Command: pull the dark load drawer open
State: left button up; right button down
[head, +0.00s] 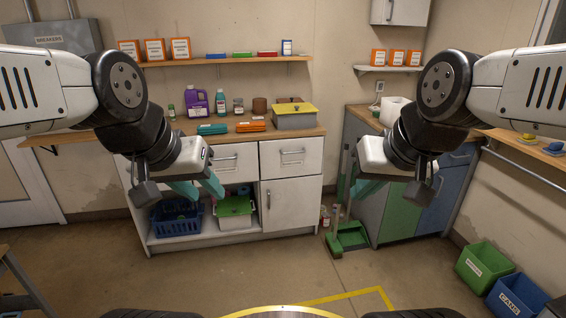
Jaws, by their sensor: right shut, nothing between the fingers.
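No dark-coloured drawer shows. The white cabinet has a left drawer (235,158) and a right drawer (291,153), each with a bar handle; both look closed. Their labels are too small to read, so I cannot tell which is the dark load drawer. My right gripper (362,190) is shut and empty, in front of the green cabinet front at the right, apart from the drawers.
Below the drawers are a white door (291,204), a blue basket (176,222) and a green-lidded bin (235,207). The countertop holds bottles and a yellow-lidded box (295,113). A green dustpan (347,238) stands on the floor.

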aim_at(295, 157)
jog(key=i+j, duration=0.2)
jog(key=i, duration=0.15)
jog(key=i+j, duration=0.2)
jog(key=i, duration=0.15)
jog(key=i+j+u, duration=0.1)
jog(key=i, duration=0.45)
jog(key=i+j, duration=0.25)
jog(key=i, duration=0.3)
jog(key=i+j+u, duration=0.15)
jog(key=i, duration=0.4)
